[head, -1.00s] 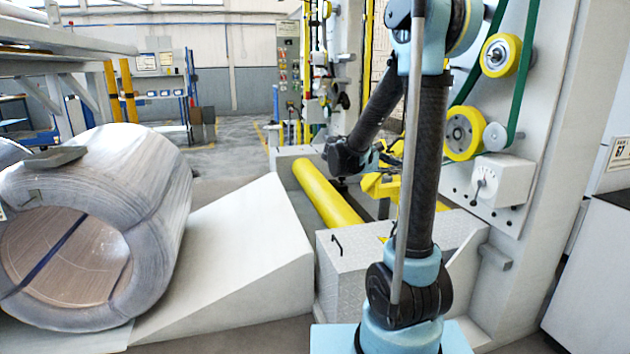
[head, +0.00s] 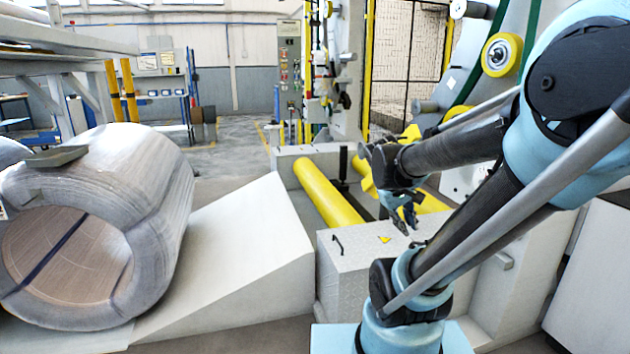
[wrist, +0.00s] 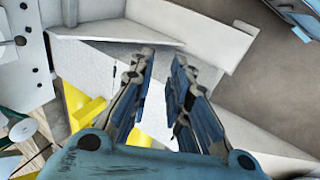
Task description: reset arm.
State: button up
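My gripper (head: 408,217) hangs at the end of my arm in the head view, above the right part of the white box with a black handle (head: 350,255). In the wrist view its two blue-and-grey fingers (wrist: 163,88) stand apart with a clear gap between them. Nothing is held between them. My arm reaches in from the right, bent at the elbow, with its base at the bottom of the head view.
A large wrapped coil (head: 150,190) lies at the left beside a white ramp (head: 240,260). Yellow rollers (head: 325,190) lie behind the white box. The wrapping machine with a yellow wheel (head: 501,55) stands at the right, partly behind my arm.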

jog(key=s+a+f+m+y, duration=0.3)
jog(key=s+a+f+y, duration=0.1)
jog(key=s+a, duration=0.3)
jog(key=shift+s+f+m+y, duration=0.3)
jog(key=shift+s+f, duration=0.5)
jog(key=shift+s, duration=0.3)
jog(key=shift+a, duration=0.1)
jog(key=shift+w+f, duration=0.2)
jog(key=shift+w, duration=0.25)
dwell(0.3)
